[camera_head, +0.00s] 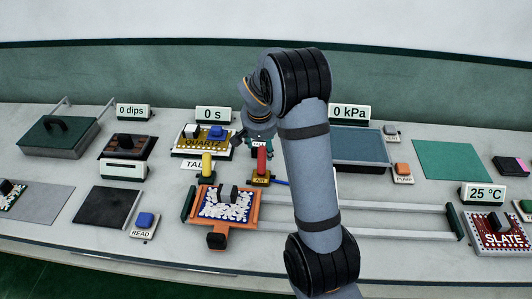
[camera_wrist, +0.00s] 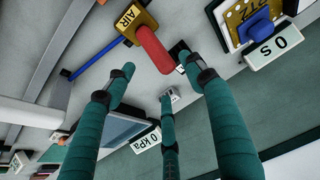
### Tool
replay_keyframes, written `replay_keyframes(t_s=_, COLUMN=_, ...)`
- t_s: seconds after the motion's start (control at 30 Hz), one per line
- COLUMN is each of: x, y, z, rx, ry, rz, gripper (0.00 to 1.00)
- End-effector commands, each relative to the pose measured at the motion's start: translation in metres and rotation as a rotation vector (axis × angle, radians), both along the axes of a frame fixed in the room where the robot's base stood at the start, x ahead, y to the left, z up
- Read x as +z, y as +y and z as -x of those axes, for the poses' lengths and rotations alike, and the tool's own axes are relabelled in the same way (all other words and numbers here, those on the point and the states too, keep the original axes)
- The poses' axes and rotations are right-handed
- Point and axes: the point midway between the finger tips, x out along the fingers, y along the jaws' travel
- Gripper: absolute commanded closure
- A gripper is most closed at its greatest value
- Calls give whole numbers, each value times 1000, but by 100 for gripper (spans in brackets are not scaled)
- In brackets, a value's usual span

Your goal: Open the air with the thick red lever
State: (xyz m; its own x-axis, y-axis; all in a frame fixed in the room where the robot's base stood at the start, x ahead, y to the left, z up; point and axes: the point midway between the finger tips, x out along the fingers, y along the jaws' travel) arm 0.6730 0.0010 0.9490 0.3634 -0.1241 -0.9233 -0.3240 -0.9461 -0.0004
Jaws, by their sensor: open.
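The thick red lever (camera_head: 262,160) stands upright on a yellow base labelled AIR (camera_head: 260,178), near the middle of the bench. In the wrist view the red lever (camera_wrist: 153,48) rises from the AIR base (camera_wrist: 127,20) and shows between the two outer fingertips. My gripper (camera_head: 258,145) is just behind and above the lever in the head view, partly hidden by my arm. In the wrist view my gripper's teal fingers (camera_wrist: 160,72) are spread apart and hold nothing. I cannot tell whether any finger touches the lever.
Behind are the QUARTZ board (camera_head: 202,142) and the 0 s display (camera_head: 215,114). An orange frame (camera_head: 257,213) with white pieces sits in front on rails (camera_head: 400,207). A blue hose (camera_wrist: 98,57) leaves the AIR base.

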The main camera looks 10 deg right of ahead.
Motion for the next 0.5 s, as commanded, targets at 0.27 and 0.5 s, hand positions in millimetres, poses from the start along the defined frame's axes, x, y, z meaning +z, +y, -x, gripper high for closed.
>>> replay_keyframes(t_s=0.27, x=-47, y=-6, z=-17, rx=1, ry=4, rz=0, gripper=46)
replay_keyframes(t_s=0.5, x=-63, y=-8, z=-25, rx=0, ry=1, rz=0, gripper=46)
